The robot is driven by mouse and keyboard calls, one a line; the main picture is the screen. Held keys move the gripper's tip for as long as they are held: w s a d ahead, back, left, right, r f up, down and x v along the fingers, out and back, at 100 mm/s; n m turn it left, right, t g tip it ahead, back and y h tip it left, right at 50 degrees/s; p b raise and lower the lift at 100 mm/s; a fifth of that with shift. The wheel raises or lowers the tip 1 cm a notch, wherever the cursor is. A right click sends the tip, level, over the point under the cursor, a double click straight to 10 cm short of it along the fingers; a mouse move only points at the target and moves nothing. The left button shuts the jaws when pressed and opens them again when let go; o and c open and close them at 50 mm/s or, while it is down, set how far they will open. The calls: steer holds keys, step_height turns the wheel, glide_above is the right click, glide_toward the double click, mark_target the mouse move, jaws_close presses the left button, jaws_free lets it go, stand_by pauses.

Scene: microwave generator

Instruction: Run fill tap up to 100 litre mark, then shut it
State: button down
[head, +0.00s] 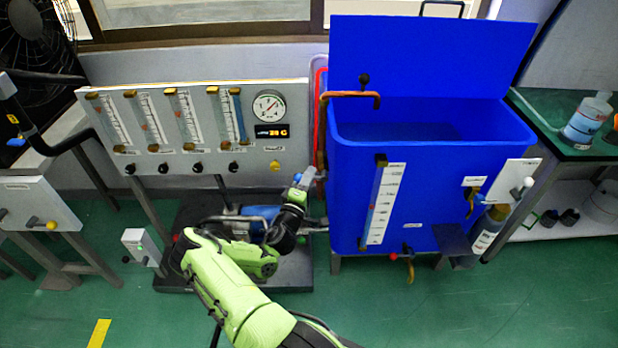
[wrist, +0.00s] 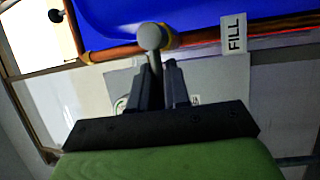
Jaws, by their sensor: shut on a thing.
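The blue tank (head: 440,165) stands right of centre with its lid up. A copper pipe (head: 352,95) bends over its top left rim, with a dark knob above it. A white level scale (head: 386,205) with a sight tube is on the tank's front; its numbers and level are too small to read. My gripper (head: 305,180) is at the tank's left side. In the wrist view my gripper (wrist: 158,72) is shut on the fill tap's grey handle (wrist: 152,38), whose round end shows beyond the fingertips. A FILL label (wrist: 235,35) is beside it. Any water flow cannot be made out.
A panel (head: 200,130) with several flow tubes and a gauge stands left of the tank. A drain tap (head: 408,262) sticks out low on the tank's front. A green bench (head: 555,130) with bottles is at the right. The front floor is clear.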

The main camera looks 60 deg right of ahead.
steer(key=shift+r, duration=0.1)
steer(key=shift+w+r+m+y+p, duration=0.1)
steer(key=shift+r+m+y+p, duration=0.3)
steer(key=shift+m+p, duration=0.65)
steer(key=shift+r+m+g+y+p, duration=0.35)
steer(key=shift+m+p, duration=0.4)
steer(key=shift+p, duration=0.3)
steer(key=shift+f, duration=0.15)
steer(key=c, duration=1.2)
jaws_free()
